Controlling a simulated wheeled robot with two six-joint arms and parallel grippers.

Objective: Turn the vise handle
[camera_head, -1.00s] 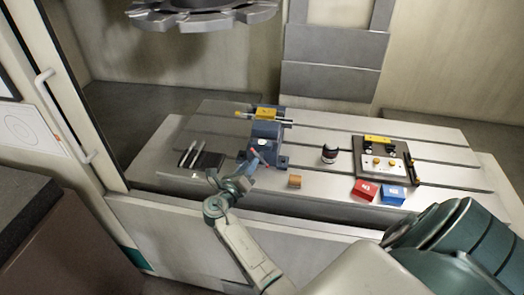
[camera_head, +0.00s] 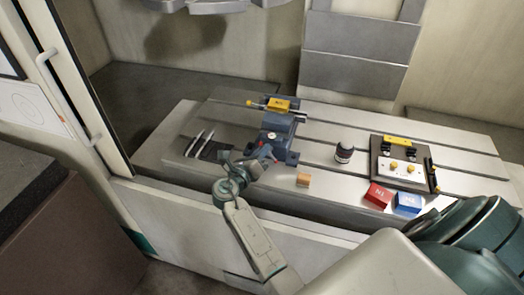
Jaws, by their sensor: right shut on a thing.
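The blue-grey vise (camera_head: 278,125) stands on the slotted metal table, with a yellow block (camera_head: 279,104) and a thin rod across its top. The vise handle (camera_head: 263,144) is at its front, with small red parts showing. My right gripper (camera_head: 259,157) is at the front of the vise, shut on the handle; the contact is small and partly hidden by the gripper. My left gripper is not in view.
Left of the vise lie thin metal tools on a dark holder (camera_head: 212,150). To the right are an orange-brown block (camera_head: 304,180), a dark round jar (camera_head: 344,153), a red box (camera_head: 378,195), a blue box (camera_head: 408,203) and a plate with fixtures (camera_head: 402,168). A door frame stands at left.

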